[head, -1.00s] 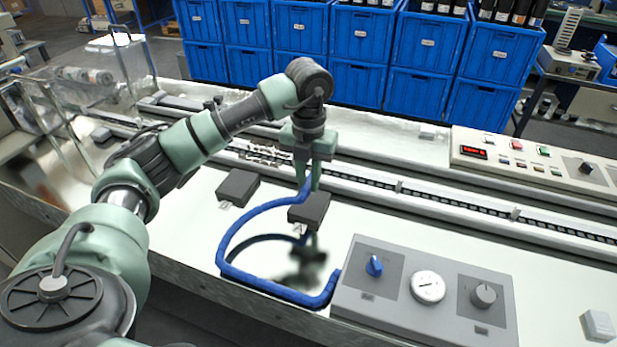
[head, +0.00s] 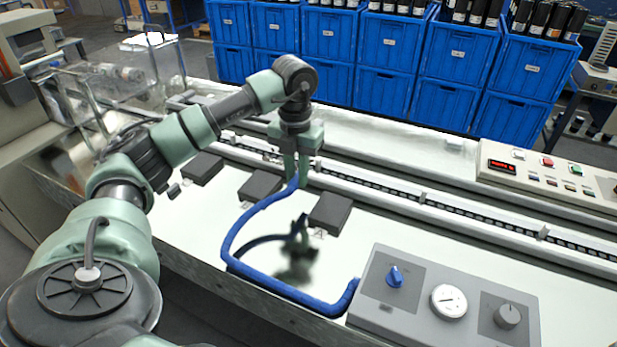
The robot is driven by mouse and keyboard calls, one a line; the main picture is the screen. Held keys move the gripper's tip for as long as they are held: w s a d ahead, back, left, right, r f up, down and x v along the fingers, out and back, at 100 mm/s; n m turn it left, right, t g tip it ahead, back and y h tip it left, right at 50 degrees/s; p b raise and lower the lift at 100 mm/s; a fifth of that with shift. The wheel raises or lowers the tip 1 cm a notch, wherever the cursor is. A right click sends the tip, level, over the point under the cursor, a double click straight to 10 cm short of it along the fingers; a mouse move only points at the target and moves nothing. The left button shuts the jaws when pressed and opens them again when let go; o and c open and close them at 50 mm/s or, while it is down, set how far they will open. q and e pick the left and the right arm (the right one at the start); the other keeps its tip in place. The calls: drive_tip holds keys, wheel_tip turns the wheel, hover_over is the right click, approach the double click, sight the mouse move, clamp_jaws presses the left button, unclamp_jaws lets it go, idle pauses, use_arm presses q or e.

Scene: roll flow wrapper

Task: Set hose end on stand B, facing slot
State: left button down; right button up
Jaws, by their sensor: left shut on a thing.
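My left gripper (head: 296,168) is shut on the free end of the blue hose (head: 238,240), above the bench and behind the gap between two dark stands. The hose loops down to the bench, and its other end meets the grey control panel (head: 378,308). Three dark grey block stands sit in a row: a left one (head: 202,168), a middle one (head: 260,186) and a right one (head: 331,213). Small light tabs show at their front edges. I cannot read which stand is B, and their slots are not clear. My right gripper is not in view.
The grey panel carries a blue knob (head: 395,276), a gauge (head: 448,301) and a dark dial (head: 507,316). A conveyor rail (head: 390,192) runs behind the stands. A white console (head: 560,178) stands at the right. Blue crates (head: 385,60) line the back.

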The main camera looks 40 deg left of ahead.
use_arm(q)
drive_tip(key=shift+s+a, duration=0.45)
drive_tip(key=shift+a, duration=1.4)
drive_tip(key=shift+s+a, duration=0.45)
drive_tip(key=shift+a, duration=1.45)
drive_tip(key=shift+s+a, duration=0.45)
drive_tip(key=shift+a, duration=1.4)
drive_tip(key=shift+r+p, duration=0.1)
drive_tip(key=shift+p, duration=0.3)
